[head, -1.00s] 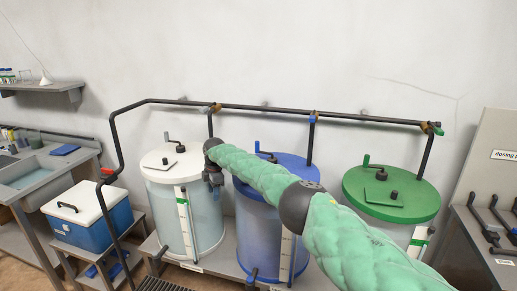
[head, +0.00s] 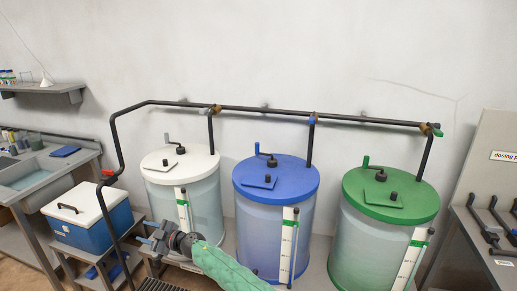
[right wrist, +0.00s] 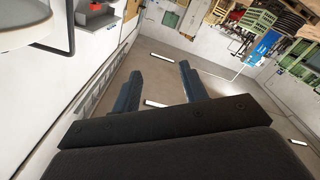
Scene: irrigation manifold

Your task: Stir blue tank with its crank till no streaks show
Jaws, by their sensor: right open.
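The blue tank (head: 262,236) stands in the middle of three, under a blue lid (head: 295,172). Its dark crank (head: 270,158) rises from the lid and has a blue grip. Through the translucent wall the liquid is paler above and bluer below; I cannot make out distinct streaks. My right gripper (head: 146,236) is open and empty, low in front of the white-lidded tank, left of the blue tank and well away from the crank. In the right wrist view its two fingers (right wrist: 160,88) are apart with only floor between them. My left gripper is out of view.
A white-lidded tank (head: 165,200) and a green-lidded tank (head: 350,240) flank the blue one, each with a crank. A black pipe (head: 265,109) runs behind and above the lids. A blue cooler (head: 85,235) stands left. The space above the blue lid is clear.

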